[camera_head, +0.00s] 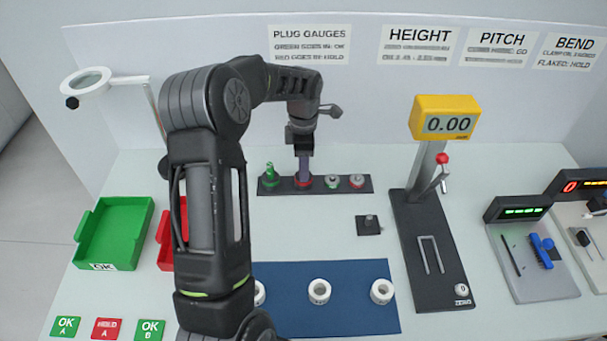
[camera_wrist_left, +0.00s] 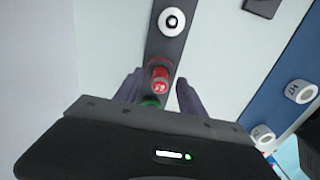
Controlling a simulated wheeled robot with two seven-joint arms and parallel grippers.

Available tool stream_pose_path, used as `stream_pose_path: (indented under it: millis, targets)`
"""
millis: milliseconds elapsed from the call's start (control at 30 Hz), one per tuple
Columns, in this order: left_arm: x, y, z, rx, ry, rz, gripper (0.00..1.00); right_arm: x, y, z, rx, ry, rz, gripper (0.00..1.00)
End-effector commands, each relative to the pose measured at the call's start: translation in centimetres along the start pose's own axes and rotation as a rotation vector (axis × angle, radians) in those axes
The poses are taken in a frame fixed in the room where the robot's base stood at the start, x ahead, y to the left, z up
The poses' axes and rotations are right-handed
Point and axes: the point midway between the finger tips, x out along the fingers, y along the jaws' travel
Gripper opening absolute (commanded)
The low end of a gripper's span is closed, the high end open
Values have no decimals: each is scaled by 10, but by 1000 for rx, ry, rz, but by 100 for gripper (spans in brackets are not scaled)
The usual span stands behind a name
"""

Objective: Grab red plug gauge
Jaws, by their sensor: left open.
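A red plug gauge (camera_head: 304,184) stands in the dark rack (camera_head: 318,189) at the back of the bench, right of a green plug gauge (camera_head: 269,176). My left gripper (camera_head: 304,172) points down right over the red gauge and partly hides it in the head view. In the left wrist view the red plug gauge (camera_wrist_left: 159,78) lies between the two fingertips of my open left gripper (camera_wrist_left: 158,90), with a gap on each side. The green gauge (camera_wrist_left: 150,101) shows behind it, partly hidden by the gripper body. My right gripper is not in view.
Two ring-topped gauges (camera_head: 332,182) (camera_head: 357,181) stand further right in the rack. A blue mat (camera_head: 350,325) with white rolls lies in front. A height gauge (camera_head: 430,260) stands right. Green (camera_head: 110,235) and red trays are left; my arm partly hides the red one.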

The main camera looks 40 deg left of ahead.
Motion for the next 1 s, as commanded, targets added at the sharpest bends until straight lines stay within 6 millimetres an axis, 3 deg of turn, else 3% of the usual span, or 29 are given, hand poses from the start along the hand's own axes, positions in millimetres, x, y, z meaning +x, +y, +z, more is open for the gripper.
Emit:
stream_pose_path:
  millis: [267,833,1000]
  targets:
    - [0,0,0,0,0,0,47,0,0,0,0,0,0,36]
    - [0,0,0,0,0,0,0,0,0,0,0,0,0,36]
    - [0,0,0,0,0,0,0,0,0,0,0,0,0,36]
